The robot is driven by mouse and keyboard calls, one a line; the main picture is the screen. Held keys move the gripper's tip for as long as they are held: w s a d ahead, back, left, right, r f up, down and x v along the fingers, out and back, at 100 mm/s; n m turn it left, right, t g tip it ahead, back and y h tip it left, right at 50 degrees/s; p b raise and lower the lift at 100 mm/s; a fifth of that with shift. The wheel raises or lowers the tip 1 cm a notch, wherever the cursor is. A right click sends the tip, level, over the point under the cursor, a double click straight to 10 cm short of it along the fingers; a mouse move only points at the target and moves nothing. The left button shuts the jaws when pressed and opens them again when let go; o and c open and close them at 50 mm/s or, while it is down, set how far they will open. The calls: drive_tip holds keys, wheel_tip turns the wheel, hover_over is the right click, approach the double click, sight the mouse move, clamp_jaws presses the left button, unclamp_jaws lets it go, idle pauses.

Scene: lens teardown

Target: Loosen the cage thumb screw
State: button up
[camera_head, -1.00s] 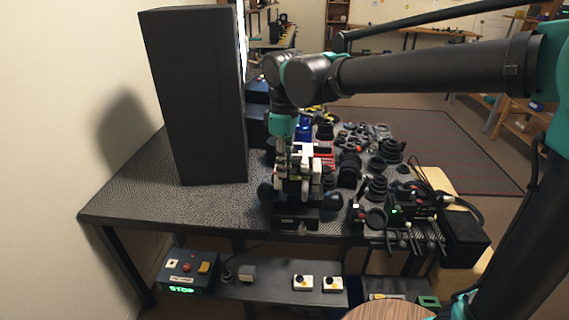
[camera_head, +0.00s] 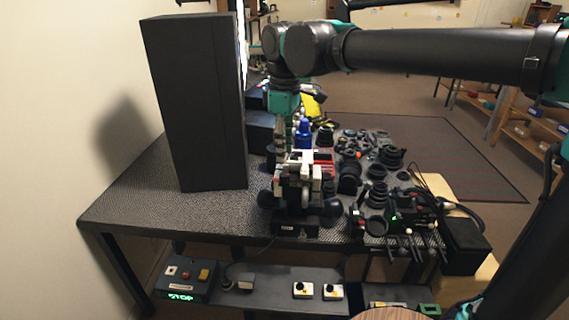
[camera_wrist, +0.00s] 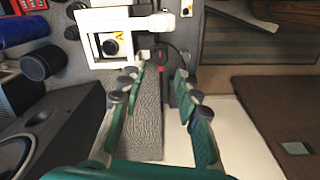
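A white cage-like fixture (camera_wrist: 118,18) with a dark round part (camera_wrist: 110,46) in its opening is at the top of the wrist view. A small dark knob with a red band (camera_wrist: 163,56) is beside its right end; I cannot tell whether this is the cage thumb screw. My gripper (camera_wrist: 158,88) is open and empty, its fingers below the fixture in that view and apart from it. In the head view, the black-and-white device (camera_head: 303,180) stands at the table's front, and my gripper (camera_head: 286,138) is behind it, its fingertips partly hidden.
A tall black cabinet (camera_head: 200,105) stands left on the table (camera_head: 150,190). A blue bottle (camera_head: 303,134), lens rings (camera_head: 378,170) and other dark parts crowd the right side. A shelf below holds a control box with a lit STOP sign (camera_head: 187,282) and small switch boxes (camera_head: 303,290).

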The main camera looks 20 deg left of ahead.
wheel_tip(320, 180, up, 5)
drive_tip(key=shift+r, duration=0.1)
idle(0.6)
drive_tip(key=w+d+f+m+t+y, duration=0.1)
drive_tip(key=w+d+f+m, duration=0.35)
drive_tip(key=d+f, duration=0.5)
drive_tip(key=w+d+f+m+t, duration=0.1)
drive_tip(key=w+d+f+m, duration=0.4)
drive_tip(key=d, duration=0.7)
drive_tip(key=s+d+f+m+t, duration=0.1)
drive_tip(key=s+d+f+m, duration=0.3)
drive_tip(key=d+f, duration=0.4)
drive_tip(key=s+d+f+m+t+h, duration=0.1)
drive_tip(key=s+d+f+m, duration=0.3)
drive_tip(key=d+f, duration=0.4)
drive_tip(key=d+m, duration=0.1)
drive_tip(key=d, duration=0.5)
drive_tip(key=shift+s+d+f, duration=0.15)
drive_tip(key=shift+s+f, duration=0.1)
drive_tip(key=shift+f, duration=0.1)
